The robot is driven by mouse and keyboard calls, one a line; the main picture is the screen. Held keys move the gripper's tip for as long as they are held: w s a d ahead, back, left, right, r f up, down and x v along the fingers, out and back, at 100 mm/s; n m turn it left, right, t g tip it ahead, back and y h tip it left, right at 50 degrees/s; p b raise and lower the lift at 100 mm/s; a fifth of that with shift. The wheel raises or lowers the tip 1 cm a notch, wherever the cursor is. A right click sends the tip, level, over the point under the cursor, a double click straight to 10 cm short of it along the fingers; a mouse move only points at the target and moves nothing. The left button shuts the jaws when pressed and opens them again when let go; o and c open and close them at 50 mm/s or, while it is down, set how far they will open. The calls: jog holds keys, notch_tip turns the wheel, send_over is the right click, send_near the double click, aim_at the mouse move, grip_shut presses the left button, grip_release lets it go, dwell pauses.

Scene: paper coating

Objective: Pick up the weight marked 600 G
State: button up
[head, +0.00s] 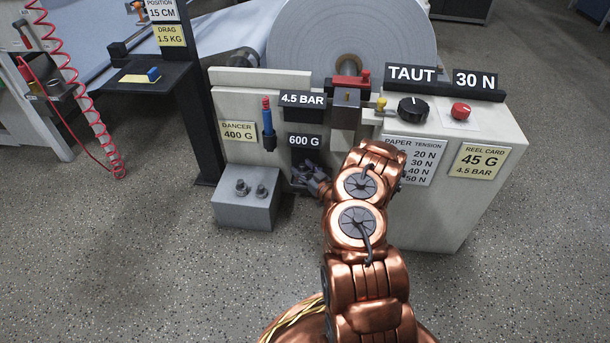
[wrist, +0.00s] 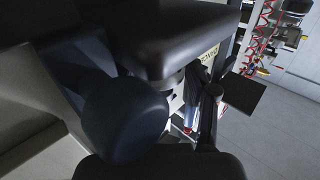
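The 600 G sign (head: 304,141) is on the front of the pale machine, above a dark recess. My gripper (head: 306,174) is at this recess, just below the sign, and largely covers what is there. In the wrist view, a dark rounded cylinder (wrist: 125,120), apparently the weight, lies between the two dark finger pads of my gripper (wrist: 172,112). The pads lie close above and below it. Whether they press on it cannot be told. No marking shows on the cylinder.
A grey block (head: 246,211) with two metal studs stands left of my gripper. A blue cylinder (head: 268,128) with a red top is mounted above it. The control box (head: 440,205) is to the right, close to my arm. Open speckled floor lies in front.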

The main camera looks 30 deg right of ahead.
grip_shut()
dwell(0.6)
